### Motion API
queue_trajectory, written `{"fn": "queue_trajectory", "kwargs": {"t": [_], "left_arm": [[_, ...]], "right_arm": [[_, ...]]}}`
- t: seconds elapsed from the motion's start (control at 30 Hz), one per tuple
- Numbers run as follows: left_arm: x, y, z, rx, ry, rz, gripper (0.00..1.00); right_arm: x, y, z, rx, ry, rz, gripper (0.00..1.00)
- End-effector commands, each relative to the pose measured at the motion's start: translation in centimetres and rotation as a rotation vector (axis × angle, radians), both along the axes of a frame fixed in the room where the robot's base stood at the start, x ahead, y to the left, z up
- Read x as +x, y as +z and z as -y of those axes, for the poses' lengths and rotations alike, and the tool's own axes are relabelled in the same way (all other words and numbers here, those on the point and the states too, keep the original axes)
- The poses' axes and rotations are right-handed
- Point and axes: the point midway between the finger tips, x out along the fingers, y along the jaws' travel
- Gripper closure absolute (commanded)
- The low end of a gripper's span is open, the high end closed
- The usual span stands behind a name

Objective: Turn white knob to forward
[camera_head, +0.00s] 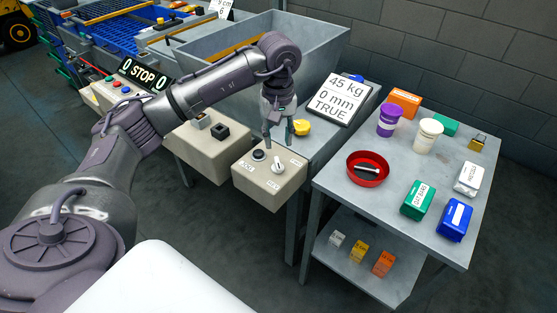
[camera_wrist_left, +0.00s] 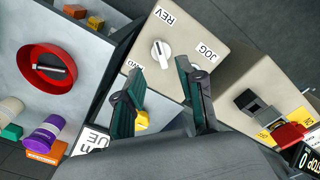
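The white knob (camera_head: 280,167) sits on the top of a beige control box (camera_head: 264,192), to the right of a dark round button (camera_head: 258,155). In the left wrist view the knob (camera_wrist_left: 161,52) has labels around it: REV (camera_wrist_left: 165,15) above, JOG (camera_wrist_left: 207,51) to the right, and a partly hidden label ending in WD (camera_wrist_left: 130,70) at lower left. Which label the knob points to is unclear. My left gripper (camera_head: 278,144) is open and empty above the box, its fingers (camera_wrist_left: 160,69) apart and near the knob. My right gripper is not in view.
Another beige box with a black button (camera_head: 220,132) stands to the left. A yellow object (camera_head: 302,127) lies behind the gripper, near a 45 kg display (camera_head: 345,97). A table (camera_head: 335,185) at right holds a red bowl (camera_head: 368,176), cups and small boxes.

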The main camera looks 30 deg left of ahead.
Motion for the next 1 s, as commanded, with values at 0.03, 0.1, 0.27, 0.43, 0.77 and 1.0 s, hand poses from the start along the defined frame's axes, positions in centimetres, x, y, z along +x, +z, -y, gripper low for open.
{"fn": "queue_trajectory", "kwargs": {"t": [0.03, 0.1, 0.27, 0.43, 0.77, 1.0], "left_arm": [[-0.1, -1.1, 0.0, -0.001, 0.000, -0.005, 0.61], [-0.1, -2.7, 0.0, -0.001, 0.001, -0.005, 0.61], [-0.1, -5.8, 0.1, -0.002, 0.001, -0.005, 0.61], [0.0, -7.9, 0.1, -0.004, 0.001, -0.001, 0.61], [0.0, -8.8, 0.1, -0.003, 0.001, 0.001, 0.61], [0.0, -8.8, 0.1, -0.003, 0.001, 0.001, 0.86]], "right_arm": [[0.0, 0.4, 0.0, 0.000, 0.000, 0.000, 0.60], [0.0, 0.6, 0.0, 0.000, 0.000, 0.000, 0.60], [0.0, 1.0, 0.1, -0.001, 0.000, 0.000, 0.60], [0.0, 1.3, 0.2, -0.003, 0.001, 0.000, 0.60], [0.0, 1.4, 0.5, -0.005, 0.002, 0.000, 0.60], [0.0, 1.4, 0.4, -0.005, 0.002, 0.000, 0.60]]}}
